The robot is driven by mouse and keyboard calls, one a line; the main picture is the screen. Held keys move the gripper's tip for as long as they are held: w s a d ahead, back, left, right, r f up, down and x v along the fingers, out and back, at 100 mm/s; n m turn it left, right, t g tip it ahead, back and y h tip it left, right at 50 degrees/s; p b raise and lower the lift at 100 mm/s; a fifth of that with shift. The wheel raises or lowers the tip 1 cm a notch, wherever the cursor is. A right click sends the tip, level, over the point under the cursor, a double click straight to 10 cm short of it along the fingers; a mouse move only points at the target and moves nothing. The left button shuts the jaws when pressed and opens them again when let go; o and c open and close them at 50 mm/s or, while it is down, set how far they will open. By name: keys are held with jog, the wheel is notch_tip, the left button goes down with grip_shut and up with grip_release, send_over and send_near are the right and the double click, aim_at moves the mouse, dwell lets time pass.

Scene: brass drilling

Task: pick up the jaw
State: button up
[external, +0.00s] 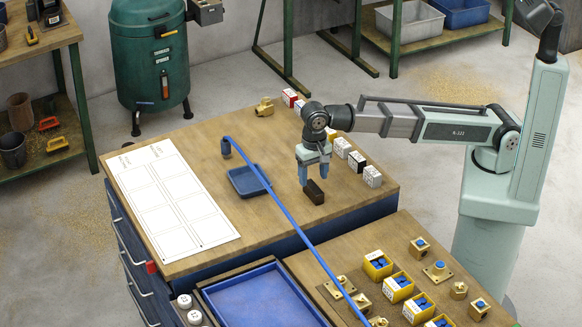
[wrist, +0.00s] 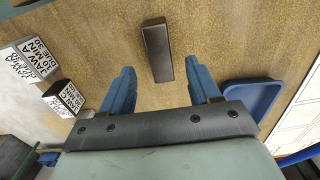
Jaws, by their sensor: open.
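A dark rectangular block, which looks like the jaw (external: 314,192), lies on the wooden bench top. In the wrist view the dark block (wrist: 157,50) lies ahead of the blue fingers, roughly centred between them. My gripper (external: 315,174) points down above the bench, just behind and over the block. In the wrist view my gripper (wrist: 161,72) has its two blue fingers spread apart with nothing held between them.
Labelled boxes (external: 357,161) stand in a row right of my gripper. A blue tray (external: 243,191) lies to the left, beside a blue bar (external: 275,202) slanting across the bench. A white sheet with squares (external: 172,225) covers the left side. A brass part (external: 264,107) sits at the back.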

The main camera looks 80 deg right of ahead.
aim_at(314, 187)
jog(key=shift+s+a+f, duration=0.1)
jog(key=shift+f, duration=1.25)
jog(key=shift+s+a+f, duration=0.1)
jog(key=shift+f, duration=1.2)
jog(key=shift+c, duration=0.2)
grip_shut()
jog(key=shift+r, duration=0.1)
